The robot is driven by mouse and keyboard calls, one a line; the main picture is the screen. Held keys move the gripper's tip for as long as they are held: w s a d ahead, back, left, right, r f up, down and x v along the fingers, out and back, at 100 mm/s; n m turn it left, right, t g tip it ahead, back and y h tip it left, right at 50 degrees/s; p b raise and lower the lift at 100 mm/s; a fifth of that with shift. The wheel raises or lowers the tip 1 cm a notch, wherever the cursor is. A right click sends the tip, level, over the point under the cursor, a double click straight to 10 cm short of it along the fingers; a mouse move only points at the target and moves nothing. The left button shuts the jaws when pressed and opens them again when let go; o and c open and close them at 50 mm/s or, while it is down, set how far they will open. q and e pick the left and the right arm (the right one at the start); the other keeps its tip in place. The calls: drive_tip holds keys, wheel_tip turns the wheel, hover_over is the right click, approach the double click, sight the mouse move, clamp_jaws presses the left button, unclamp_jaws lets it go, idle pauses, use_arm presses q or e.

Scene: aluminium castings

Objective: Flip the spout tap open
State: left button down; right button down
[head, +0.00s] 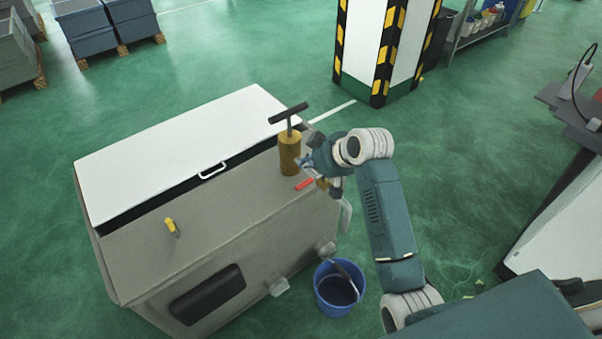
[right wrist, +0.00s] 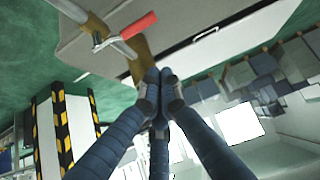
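The tap's red lever (head: 304,184) sticks out to the left beside the brass pump cylinder (head: 289,153), which has a dark T-handle, on the grey tank. In the right wrist view the red lever (right wrist: 138,25) sits on a metal fitting, with the brass body (right wrist: 141,62) just beyond the fingertips. My right gripper (head: 312,165) is at the tank's right end, just above and right of the lever. In the right wrist view its blue fingers (right wrist: 158,82) come together at the tips with nothing visible between them. A curved grey spout (head: 346,216) hangs below the gripper. My left gripper is not in view.
The grey tank (head: 215,215) has a white lid (head: 180,150) with a handle and a yellow-capped item (head: 171,226) on top. A blue bucket (head: 333,303) stands on the floor below the spout. A striped pillar (head: 376,50) stands behind. Green floor is open around.

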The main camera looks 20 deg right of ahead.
sight(312, 180)
wheel_tip(312, 180, down, 8)
drive_tip(key=w+a+p, duration=0.1)
drive_tip(key=w+p, duration=0.1)
drive_tip(key=shift+w, duration=0.35)
drive_tip(key=shift+f, duration=0.1)
idle(0.3)
